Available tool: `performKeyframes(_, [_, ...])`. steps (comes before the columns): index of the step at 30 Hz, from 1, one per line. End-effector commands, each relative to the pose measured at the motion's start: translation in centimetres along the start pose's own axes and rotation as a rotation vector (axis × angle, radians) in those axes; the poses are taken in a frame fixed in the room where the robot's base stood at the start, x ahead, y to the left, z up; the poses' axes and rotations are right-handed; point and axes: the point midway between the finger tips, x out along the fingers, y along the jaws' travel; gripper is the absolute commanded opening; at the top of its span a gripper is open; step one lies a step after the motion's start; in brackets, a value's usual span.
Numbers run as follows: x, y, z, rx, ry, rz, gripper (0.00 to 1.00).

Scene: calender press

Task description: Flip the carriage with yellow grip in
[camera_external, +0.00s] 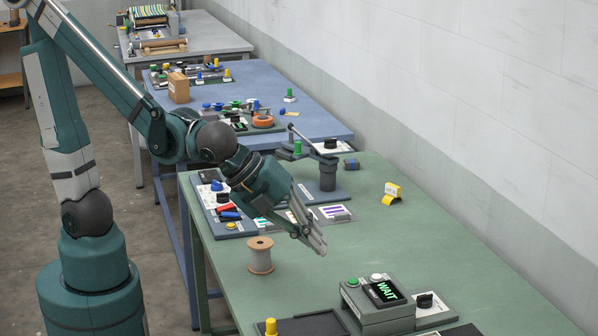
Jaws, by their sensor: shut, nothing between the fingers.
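My gripper (318,246) is shut and empty. It hangs over the green table (410,240), pointing down and to the right. A yellow grip (271,326) stands at the bottom edge of the picture, beside a dark flat plate (315,324). What carries this grip is mostly cut off by the frame. Other small yellow pieces (227,75) stand on the blue table (320,112) farther back. I cannot tell which yellow piece belongs to the carriage. My gripper is well apart from all of them.
A thread spool (260,256) stands left of my gripper. A control box reading WAIT (383,291) sits at the front. A dark post with a lever (327,172) stands behind my gripper, and a yellow tag (391,193) to the right. The table's right middle is clear.

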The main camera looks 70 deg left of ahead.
Motion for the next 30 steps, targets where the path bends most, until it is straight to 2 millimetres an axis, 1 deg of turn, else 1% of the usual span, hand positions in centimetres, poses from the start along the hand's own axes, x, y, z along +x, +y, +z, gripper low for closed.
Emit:
performKeyframes(1, [-0.2,-0.5,-1.1,0.046,0.007,-0.005,0.00])
performKeyframes(6, [-0.3,-1.5,-4.3,0.209,0.024,-0.026,0.00])
performKeyframes(9, [-0.5,-1.7,-6.3,0.302,0.034,-0.034,0.00])
performKeyframes(11, [-0.6,-1.4,-7.2,0.355,0.039,-0.032,0.00])
performKeyframes(14, [-1.2,0.1,-8.6,0.437,0.048,-0.005,0.00])
performKeyframes(18, [-2.3,3.2,-10.0,0.548,0.063,0.054,0.00])
performKeyframes(25, [-4.4,8.2,-11.7,0.734,0.092,0.147,0.00])
performKeyframes(30, [-6.2,11.8,-12.6,0.873,0.118,0.215,0.00])
